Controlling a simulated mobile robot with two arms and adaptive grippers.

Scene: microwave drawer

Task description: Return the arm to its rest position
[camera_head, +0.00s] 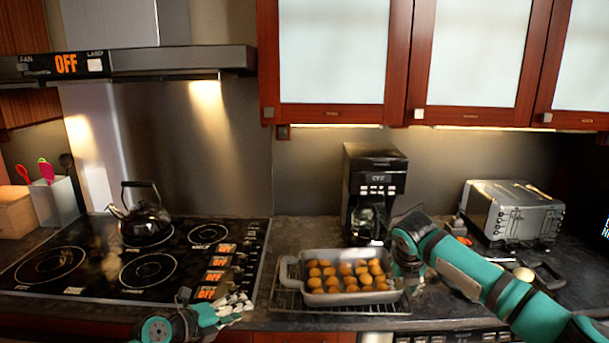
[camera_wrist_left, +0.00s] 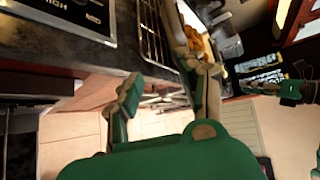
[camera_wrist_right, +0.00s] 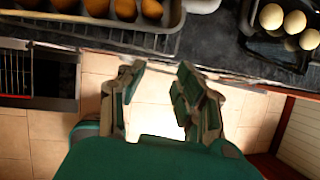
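My left gripper (camera_head: 236,306) is low in the head view, in front of the counter between the cooktop and the baking dish. In the left wrist view its two fingers (camera_wrist_left: 166,82) stand apart with nothing between them. My right arm (camera_head: 480,277) reaches in from the right, bent beside the baking dish; its gripper is not clearly visible in the head view. In the right wrist view the right gripper's fingers (camera_wrist_right: 158,82) are apart and empty, near the counter's front edge.
A grey baking dish (camera_head: 290,284) of round brown pieces sits on a wire rack (camera_head: 285,302). A coffee maker (camera_head: 374,178), toaster (camera_head: 512,212) and kettle (camera_head: 146,220) on the cooktop (camera_head: 90,292) stand behind. A dark pan (camera_wrist_right: 272,50) holds pale round items at right.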

